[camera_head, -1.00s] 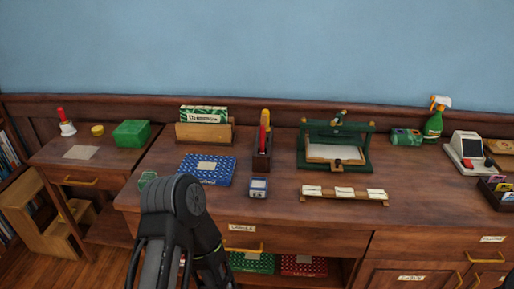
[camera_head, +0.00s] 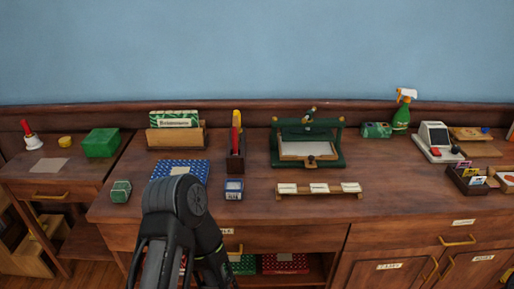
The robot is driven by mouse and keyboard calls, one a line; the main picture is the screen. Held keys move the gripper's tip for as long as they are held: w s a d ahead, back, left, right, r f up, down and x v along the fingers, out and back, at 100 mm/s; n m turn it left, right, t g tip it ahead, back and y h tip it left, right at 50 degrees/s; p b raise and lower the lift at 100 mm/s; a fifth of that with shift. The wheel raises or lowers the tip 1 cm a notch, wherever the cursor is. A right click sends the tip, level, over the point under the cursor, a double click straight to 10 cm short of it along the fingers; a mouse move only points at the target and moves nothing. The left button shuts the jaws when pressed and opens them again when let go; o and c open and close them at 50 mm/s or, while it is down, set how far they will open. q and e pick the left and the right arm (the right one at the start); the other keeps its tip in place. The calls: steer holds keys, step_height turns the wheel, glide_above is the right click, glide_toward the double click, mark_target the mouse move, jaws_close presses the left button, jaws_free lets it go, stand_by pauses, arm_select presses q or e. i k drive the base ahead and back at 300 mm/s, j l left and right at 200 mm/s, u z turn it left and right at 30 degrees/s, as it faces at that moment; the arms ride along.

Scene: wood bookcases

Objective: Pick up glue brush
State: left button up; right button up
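A dark wooden upright holder (camera_head: 235,162) stands on the long wooden desk (camera_head: 258,207). Tools with a red and yellow handle (camera_head: 237,128) stick up from it. I cannot tell whether one of them is the glue brush, and no other brush can be made out. One of my arms rises at the lower centre-left, in front of the desk, and covers part of a blue patterned book (camera_head: 180,168). Neither gripper's fingertips can be seen.
A green press (camera_head: 308,146) stands right of the holder, with a card rack (camera_head: 318,190) in front. A small blue box (camera_head: 233,190) and a green block (camera_head: 121,191) lie near the front edge. A spray bottle (camera_head: 402,112) and card machine (camera_head: 435,139) stand further right.

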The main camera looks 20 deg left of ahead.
mark_target(235, 141)
steer(key=j+z, duration=0.45)
steer(key=k+j+z, duration=0.15)
steer(key=j+z, duration=0.35)
steer(key=k+j, duration=0.15)
steer(key=j, duration=0.3)
steer(key=k+j+z, duration=0.1)
steer(key=j, duration=0.3)
steer(key=k+j, duration=0.25)
steer(key=j, duration=0.2)
steer(key=k+j+z, duration=0.1)
steer(key=j, duration=0.3)
steer(key=k+j, duration=0.25)
steer(key=j, duration=0.15)
steer(key=k+j+z, duration=0.1)
steer(key=j, duration=0.3)
steer(key=k+j, duration=0.25)
steer(key=j, duration=0.15)
steer(key=k+j+z, duration=0.1)
steer(key=j, duration=0.3)
steer(key=k, duration=0.1)
